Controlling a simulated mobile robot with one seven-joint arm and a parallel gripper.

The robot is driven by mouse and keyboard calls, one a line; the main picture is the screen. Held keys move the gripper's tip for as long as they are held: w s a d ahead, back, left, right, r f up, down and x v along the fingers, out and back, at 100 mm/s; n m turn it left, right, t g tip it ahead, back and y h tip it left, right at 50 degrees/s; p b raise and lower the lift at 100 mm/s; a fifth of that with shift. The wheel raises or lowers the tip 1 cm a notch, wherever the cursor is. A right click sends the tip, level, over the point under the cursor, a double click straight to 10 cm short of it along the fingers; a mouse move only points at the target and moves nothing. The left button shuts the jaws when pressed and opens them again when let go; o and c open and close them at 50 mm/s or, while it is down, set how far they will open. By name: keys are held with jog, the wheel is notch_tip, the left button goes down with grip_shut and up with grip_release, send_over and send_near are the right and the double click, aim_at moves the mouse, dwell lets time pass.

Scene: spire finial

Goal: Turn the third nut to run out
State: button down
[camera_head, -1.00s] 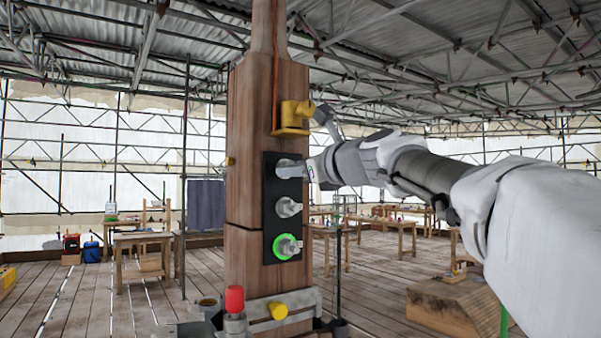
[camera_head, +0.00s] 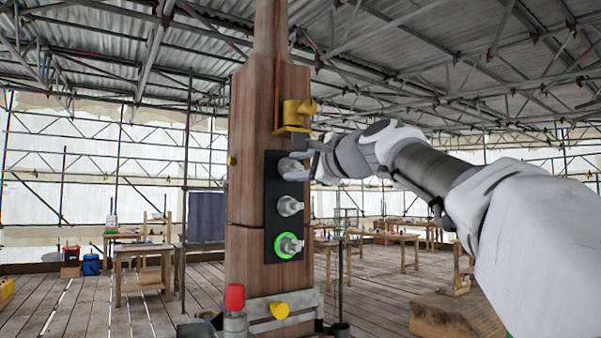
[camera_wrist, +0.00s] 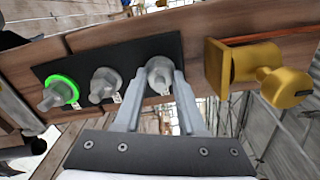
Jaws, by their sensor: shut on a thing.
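A black plate (camera_head: 271,188) on the wooden post carries three grey nuts in a column. The top nut (camera_head: 287,167) lies between the fingers of my gripper (camera_head: 299,160), which is shut on it. In the wrist view it is the rightmost nut (camera_wrist: 160,68), with one finger on either side of it, fingertips (camera_wrist: 158,80) close against it. The middle nut (camera_head: 289,206) is free and also shows in the wrist view (camera_wrist: 104,84). The bottom nut (camera_head: 289,245) has a glowing green ring around it and is leftmost in the wrist view (camera_wrist: 57,94). Small tags by the nuts are unreadable.
A yellow bracket (camera_head: 292,118) with a knob sticks out just above the plate, close to my gripper. A metal collar (camera_head: 258,308) with a red-topped post (camera_head: 235,298) and a yellow knob (camera_head: 279,311) surrounds the post's foot. Workbenches stand well behind.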

jog(key=n+b, duration=0.1)
jog(key=n, duration=0.3)
jog(key=shift+f+n+b, duration=0.1)
jog(key=shift+n+b, duration=0.2)
jog(key=n+b, duration=0.1)
jog(key=n, duration=0.2)
jog(key=shift+n, duration=0.4)
jog(key=n+b, duration=0.1)
jog(key=n, duration=0.2)
jog(key=shift+n, duration=0.3)
jog(key=n+b, duration=0.1)
jog(key=n, duration=0.3)
jog(key=shift+n, duration=0.3)
jog(key=n+b, duration=0.1)
jog(key=n, duration=0.7)
jog(key=shift+b, duration=0.4)
jog(key=n, duration=0.4)
jog(key=shift+n, duration=0.3)
jog(key=n, duration=0.4)
jog(key=shift+b, duration=0.4)
